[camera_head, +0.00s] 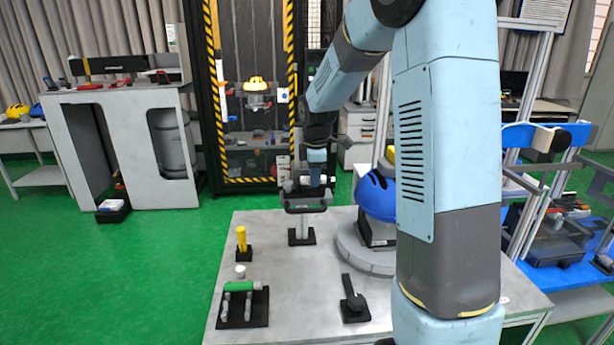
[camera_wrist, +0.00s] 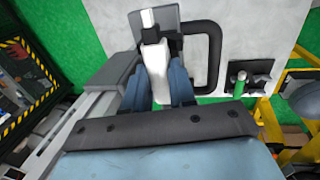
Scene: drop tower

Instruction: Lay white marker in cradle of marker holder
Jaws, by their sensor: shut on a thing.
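My gripper (camera_wrist: 154,92) is shut on the white marker (camera_wrist: 155,62), which sits between its two blue fingers. In the head view the white marker (camera_head: 303,225) is upright below my gripper (camera_head: 305,206), over a square black base (camera_head: 301,241). I cannot tell whether its lower end still touches that base. The marker holder (camera_head: 260,314) is a black plate with short grey posts at the front left of the table. A green marker (camera_head: 241,287) lies across its posts. Fingertip detail is too small to see in the head view.
A yellow marker (camera_head: 241,238) stands upright in a black base behind the holder. The grey table (camera_head: 300,285) is clear in the middle.

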